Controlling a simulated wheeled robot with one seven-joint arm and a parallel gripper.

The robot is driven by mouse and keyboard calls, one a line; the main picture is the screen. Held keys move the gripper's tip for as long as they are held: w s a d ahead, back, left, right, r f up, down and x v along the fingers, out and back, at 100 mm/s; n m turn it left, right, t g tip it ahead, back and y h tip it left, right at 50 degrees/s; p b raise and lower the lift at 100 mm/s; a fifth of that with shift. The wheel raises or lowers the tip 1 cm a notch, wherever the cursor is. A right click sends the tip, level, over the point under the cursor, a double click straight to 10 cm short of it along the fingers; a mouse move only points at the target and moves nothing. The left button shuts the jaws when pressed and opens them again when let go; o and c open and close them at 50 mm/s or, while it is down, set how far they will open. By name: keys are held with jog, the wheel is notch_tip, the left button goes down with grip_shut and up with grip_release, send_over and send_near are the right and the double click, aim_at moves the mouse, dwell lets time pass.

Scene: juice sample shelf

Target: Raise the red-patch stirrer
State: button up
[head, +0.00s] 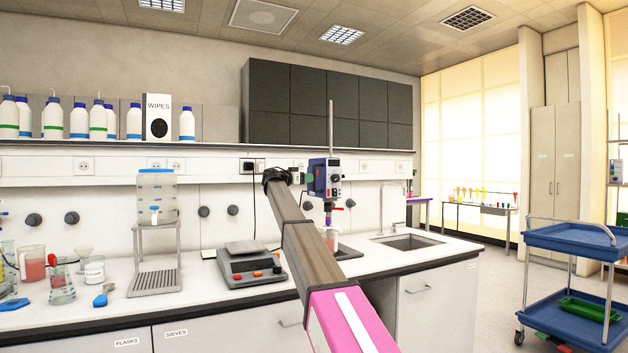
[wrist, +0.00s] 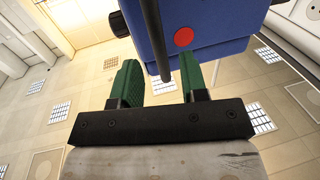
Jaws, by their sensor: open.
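The stirrer (head: 325,178) is a blue and grey motor head on a tall thin rod (head: 331,125) above the bench, with a red and purple part below it. In the wrist view its blue housing (wrist: 213,25) fills the top and carries a round red patch (wrist: 183,38). My gripper (wrist: 158,72) has green fingers, spread open, pointing at the housing. A dark rod (wrist: 155,40) shows between the fingers; I cannot tell whether either finger touches it or the housing. In the head view my gripper (head: 309,178) is at the stirrer's left side, partly hidden.
A balance (head: 250,264) stands on the bench left of my arm. A water container (head: 157,195) sits on a metal stand, with glassware farther left. A sink (head: 408,242) is to the right. A blue trolley (head: 570,238) stands on the floor at the right.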

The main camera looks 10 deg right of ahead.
aim_at(314, 191)
jog(key=shift+x, duration=2.35)
grip_shut()
